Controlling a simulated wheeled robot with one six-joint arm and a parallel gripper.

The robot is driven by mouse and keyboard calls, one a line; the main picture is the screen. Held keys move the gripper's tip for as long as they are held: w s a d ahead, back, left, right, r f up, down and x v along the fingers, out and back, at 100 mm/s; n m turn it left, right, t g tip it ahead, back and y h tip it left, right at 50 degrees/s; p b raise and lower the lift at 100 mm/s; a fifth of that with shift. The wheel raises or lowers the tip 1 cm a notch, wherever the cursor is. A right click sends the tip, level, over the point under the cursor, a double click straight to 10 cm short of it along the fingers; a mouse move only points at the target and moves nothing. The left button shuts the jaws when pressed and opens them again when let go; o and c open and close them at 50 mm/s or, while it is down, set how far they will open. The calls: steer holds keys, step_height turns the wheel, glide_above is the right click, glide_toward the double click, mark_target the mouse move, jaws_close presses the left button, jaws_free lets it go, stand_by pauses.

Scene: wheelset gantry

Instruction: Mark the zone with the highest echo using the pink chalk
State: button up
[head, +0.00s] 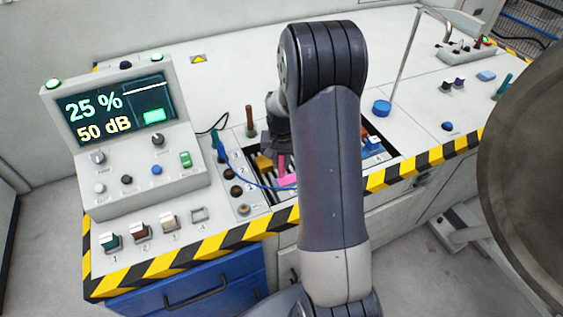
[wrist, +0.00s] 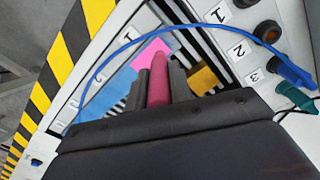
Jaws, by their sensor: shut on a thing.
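My gripper (wrist: 161,82) is shut on the pink chalk (wrist: 158,78), a dark pink stick standing between the two grey fingers. In the head view my gripper (head: 277,148) is over the striped recess in the bench top, partly hidden by my arm, and the chalk (head: 281,164) shows just below it. A bright pink piece (wrist: 151,51) lies in the recess beyond the chalk, with a blue piece (wrist: 116,90) and a yellow piece (wrist: 204,80) to either side. The display (head: 122,110) reads 25 % and 50 dB. I cannot tell whether the chalk touches anything.
A blue cable (wrist: 130,38) loops across the recess from a blue plug (wrist: 292,73) beside sockets numbered 1, 2 and 3. A green plug (wrist: 297,97) stands nearby. A blue knob (head: 381,107) and a tall bent rod (head: 407,60) stand on the bench to the right.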

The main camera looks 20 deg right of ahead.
steer(key=shift+r+p, duration=1.3)
steer(key=shift+r, duration=0.9)
steer(key=shift+f, duration=0.1)
steer(key=s+a+f+n, duration=0.2)
steer(key=a+f+n, duration=0.3)
steer(key=a, duration=0.5)
steer(key=shift+s, duration=0.15)
